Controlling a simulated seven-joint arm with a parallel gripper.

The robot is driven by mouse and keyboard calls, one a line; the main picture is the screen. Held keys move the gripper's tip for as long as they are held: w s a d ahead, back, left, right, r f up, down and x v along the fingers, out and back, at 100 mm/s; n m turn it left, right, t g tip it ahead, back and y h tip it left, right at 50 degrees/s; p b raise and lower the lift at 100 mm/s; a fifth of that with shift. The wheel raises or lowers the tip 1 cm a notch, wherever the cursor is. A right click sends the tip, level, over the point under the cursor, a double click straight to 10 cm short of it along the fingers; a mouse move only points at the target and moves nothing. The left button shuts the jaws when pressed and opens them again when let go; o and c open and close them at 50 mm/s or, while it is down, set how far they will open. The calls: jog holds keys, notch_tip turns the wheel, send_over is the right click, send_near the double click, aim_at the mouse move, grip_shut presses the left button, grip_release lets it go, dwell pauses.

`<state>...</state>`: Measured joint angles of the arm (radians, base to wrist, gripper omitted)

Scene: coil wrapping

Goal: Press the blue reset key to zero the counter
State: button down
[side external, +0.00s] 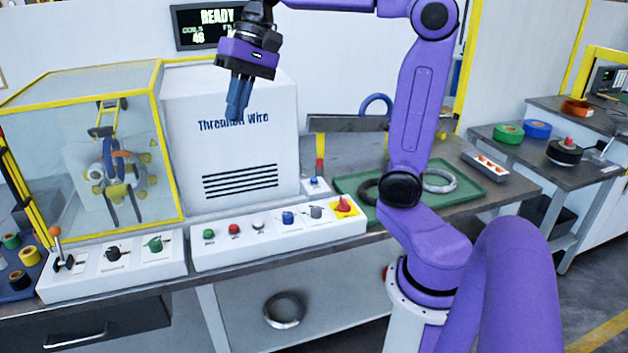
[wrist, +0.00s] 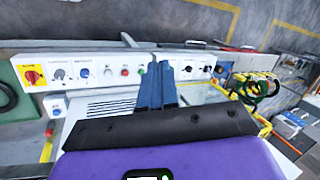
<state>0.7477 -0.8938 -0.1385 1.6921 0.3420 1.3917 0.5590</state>
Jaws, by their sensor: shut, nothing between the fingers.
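A small white box with a blue key (side external: 315,182) stands on the bench right of the white machine cabinet, in front of a red-and-yellow post; its label is too small to read. The blue key also shows in the wrist view (wrist: 57,111), at the left. A blue knob (side external: 288,217) sits on the front control panel. The counter display (side external: 213,26) reads READY with a count that looks like 46, partly hidden by my wrist. My gripper (side external: 236,112) is shut and empty, pointing down in front of the cabinet, above and left of the blue key; its blue fingers show in the wrist view (wrist: 160,68).
The front panel (side external: 215,258) carries green, red and white buttons, a grey knob and a red stop button (side external: 342,204). A yellow-framed guard (side external: 160,130) encloses the winder at left. A green tray (side external: 480,193) with coils lies right of the key box.

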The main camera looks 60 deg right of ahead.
jog(key=w+d+m+t, duration=0.3)
jog(key=w+d+m, duration=0.45)
jog(key=d, duration=0.25)
jog(key=d+m+t, duration=0.1)
jog(key=d+m, duration=0.2)
jog(key=d, duration=0.5)
jog(key=w+d+m+t+h, duration=0.1)
jog(key=d+m, duration=0.3)
jog(key=d, duration=0.4)
jog(key=d+m+t+h, duration=0.1)
jog(key=d+m, duration=0.2)
jog(key=d, duration=0.5)
jog(key=shift+w+f+m+t, duration=0.25)
jog(key=shift+w+m+t, duration=0.05)
jog(key=shift+m, duration=0.05)
jog(key=s+d+m+t+h, duration=0.1)
jog(key=s+d+m+h, duration=0.3)
jog(key=d, duration=0.6)
jog(key=y, duration=0.2)
send_over(316, 180)
notch_tip(316, 180, down, 28)
jog(key=shift+r, duration=0.25)
jog(key=shift+f, duration=4.4)
jog(key=shift+f, duration=0.2)
